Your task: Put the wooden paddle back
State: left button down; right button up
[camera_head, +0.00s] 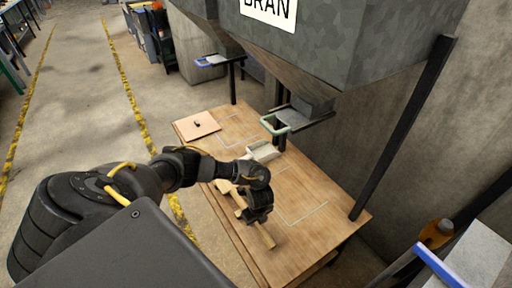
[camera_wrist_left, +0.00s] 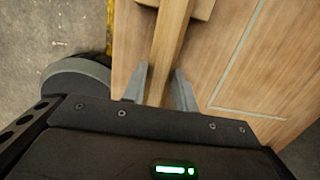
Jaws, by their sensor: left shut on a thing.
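The wooden paddle (camera_wrist_left: 172,45) runs lengthwise between the fingers of my left gripper (camera_wrist_left: 160,78) in the left wrist view. The gripper is shut on its narrow bar. In the head view the left gripper (camera_head: 254,216) is low over the near part of the wooden table. The paddle's pale bar (camera_head: 265,236) sticks out on the near side of the gripper, and pale wood (camera_head: 226,187) shows on its far side. The gripper and wrist hide the middle. I cannot tell whether the paddle touches the table. My right gripper is not in view.
On the wooden table (camera_head: 305,185) stand a pale open box (camera_head: 263,151) and, farther back, a tan board (camera_head: 197,125) with a dark knob. Thin pale outlines mark the tabletop. Grey hoppers (camera_head: 310,40) overhang its back. A dark post (camera_head: 405,125) stands at right.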

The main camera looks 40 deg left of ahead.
pick_arm(q)
jog(key=c, duration=1)
grip_release()
jog(key=r+p, duration=0.1)
jog(key=r, duration=0.2)
jog(key=d+r+p, duration=0.1)
jog(key=r, duration=0.3)
jog(key=r+p, duration=0.1)
jog(key=r, duration=0.2)
jog(key=shift+s+d+r, duration=0.2)
jog(key=shift+r, duration=0.15)
